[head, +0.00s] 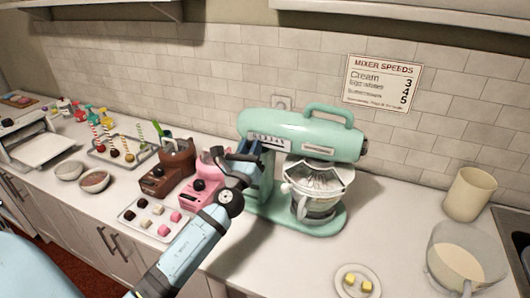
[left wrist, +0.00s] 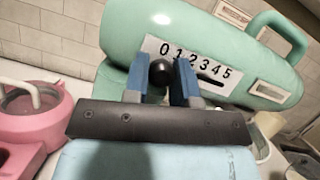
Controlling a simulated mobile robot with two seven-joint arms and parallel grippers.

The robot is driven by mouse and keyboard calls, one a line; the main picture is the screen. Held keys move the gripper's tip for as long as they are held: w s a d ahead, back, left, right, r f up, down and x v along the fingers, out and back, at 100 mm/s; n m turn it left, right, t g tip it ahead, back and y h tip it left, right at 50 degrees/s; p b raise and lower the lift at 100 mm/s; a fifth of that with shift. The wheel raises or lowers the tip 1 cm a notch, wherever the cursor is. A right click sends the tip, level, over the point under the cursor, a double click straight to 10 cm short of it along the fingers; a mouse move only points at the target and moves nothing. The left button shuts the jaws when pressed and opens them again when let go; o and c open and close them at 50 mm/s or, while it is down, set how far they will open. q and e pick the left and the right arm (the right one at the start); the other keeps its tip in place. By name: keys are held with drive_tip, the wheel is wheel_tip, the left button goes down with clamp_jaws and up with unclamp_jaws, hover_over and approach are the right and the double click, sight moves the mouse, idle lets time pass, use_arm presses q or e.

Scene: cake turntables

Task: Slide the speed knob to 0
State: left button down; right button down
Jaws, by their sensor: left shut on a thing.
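The mint-green stand mixer (head: 305,130) stands on the counter against the tiled wall. In the left wrist view, its side carries a white speed scale (left wrist: 227,60) marked 0 to 5 with a dark slot below the numbers. The black round speed knob (left wrist: 160,72) appears just below the 0; its exact place in the slot is partly hidden by my fingers. My left gripper (left wrist: 162,80) has its blue fingers on both sides of the knob and is shut on it. In the head view my left gripper (head: 250,152) reaches the mixer's left side. My right gripper is not in view.
A pink machine (head: 207,178) and a brown one (head: 168,172) stand close left of my left gripper. A tray of sweets (head: 148,219) lies in front. The mixer's bowl (head: 313,205) is to the right. A small plate (head: 358,281) lies near the front.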

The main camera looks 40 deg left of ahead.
use_arm(q)
drive_tip(key=shift+a, duration=0.1)
drive_tip(key=c, duration=1.3)
unclamp_jaws()
drive_tip(key=o, duration=0.3)
drive_tip(key=shift+s+a, duration=0.1)
drive_tip(key=shift+a, duration=0.1)
drive_tip(key=shift+s+d+f, duration=0.1)
drive_tip(key=shift+d+f, duration=0.05)
drive_tip(key=b+v, duration=0.5)
drive_tip(key=v, duration=0.8)
drive_tip(key=shift+s, duration=0.25)
